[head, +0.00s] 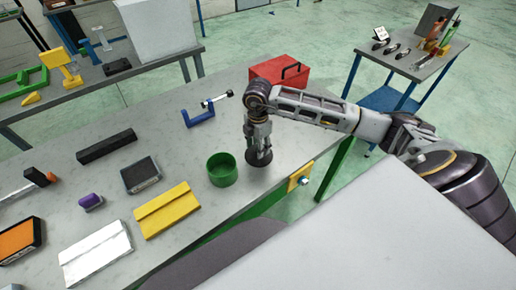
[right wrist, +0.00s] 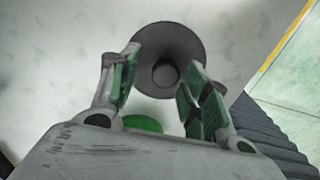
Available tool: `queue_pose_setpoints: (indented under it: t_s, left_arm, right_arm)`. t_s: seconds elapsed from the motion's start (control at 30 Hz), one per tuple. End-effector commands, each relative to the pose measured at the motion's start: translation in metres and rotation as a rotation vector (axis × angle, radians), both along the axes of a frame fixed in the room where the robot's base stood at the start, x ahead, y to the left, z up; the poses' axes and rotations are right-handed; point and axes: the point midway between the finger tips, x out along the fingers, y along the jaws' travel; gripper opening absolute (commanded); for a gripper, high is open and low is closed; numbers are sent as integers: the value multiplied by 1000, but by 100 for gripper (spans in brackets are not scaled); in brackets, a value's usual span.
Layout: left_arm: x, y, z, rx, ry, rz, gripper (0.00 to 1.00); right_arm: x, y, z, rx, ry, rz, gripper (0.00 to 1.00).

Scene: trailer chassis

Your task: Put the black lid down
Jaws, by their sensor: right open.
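The black lid (head: 259,157) is a dark round disc with a knob in its middle. It lies on the grey workbench, just right of the green round container (head: 222,169). My right gripper (head: 259,140) points down right over the lid. In the right wrist view the lid (right wrist: 167,45) shows between and beyond the open fingers (right wrist: 160,78), its knob between the tips. Whether the fingers touch the knob cannot be told. A bit of the green container (right wrist: 142,123) shows below. My left gripper does not show.
A blue clamp (head: 200,117) and a red toolbox (head: 279,72) stand behind the lid. A yellow plate (head: 167,210), a white plate (head: 95,253) and a black bar (head: 106,146) lie to the left. A yellow bracket (head: 300,176) is at the bench's front edge.

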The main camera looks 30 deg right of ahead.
Motion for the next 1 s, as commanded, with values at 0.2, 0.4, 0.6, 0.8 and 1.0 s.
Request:
queue_pose_setpoints:
  t_s: [0.2,0.4,0.6,0.8,1.0]
  left_arm:
    - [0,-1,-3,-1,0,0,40]
    - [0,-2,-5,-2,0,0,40]
    - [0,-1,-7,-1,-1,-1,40]
    - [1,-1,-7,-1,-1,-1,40]
    - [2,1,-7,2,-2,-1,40]
  right_arm:
    - [0,0,31,0,-2,1,47]
    - [0,0,61,1,-3,0,47]
    - [0,0,88,2,-2,1,47]
    - [0,0,101,1,0,1,47]
    - [-1,0,104,1,1,1,47]
